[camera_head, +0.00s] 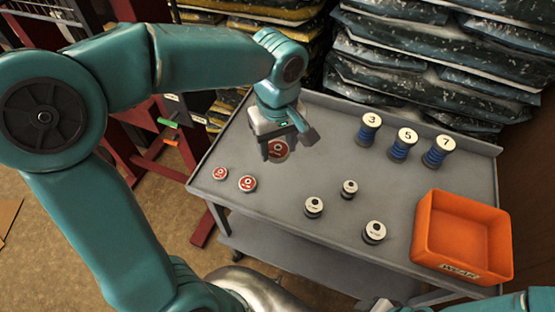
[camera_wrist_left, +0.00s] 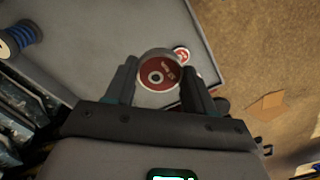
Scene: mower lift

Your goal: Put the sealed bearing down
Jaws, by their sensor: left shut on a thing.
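My left gripper (camera_head: 284,143) is over the left part of the grey cart top (camera_head: 300,230). It is shut on a round bearing with a red face (camera_head: 278,151). In the left wrist view the bearing (camera_wrist_left: 158,72) lies between the two fingers, red face toward the camera. I cannot tell whether its underside touches the cart. Two smaller red-faced bearings, one left (camera_head: 220,173) and one nearer (camera_head: 247,183), lie on the cart. One red-faced piece (camera_wrist_left: 181,53) shows just beyond the held bearing in the wrist view. My right gripper's fingers do not show.
Blue spools numbered 3 (camera_head: 369,130), 5 (camera_head: 403,145) and 7 (camera_head: 438,152) stand along the back. Three white-topped pieces (camera_head: 314,207) (camera_head: 349,189) (camera_head: 374,232) stand mid-cart. An orange bin (camera_head: 462,238) is at right. Stacked bags (camera_head: 430,60) rise behind. Bare surface lies around the left gripper.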

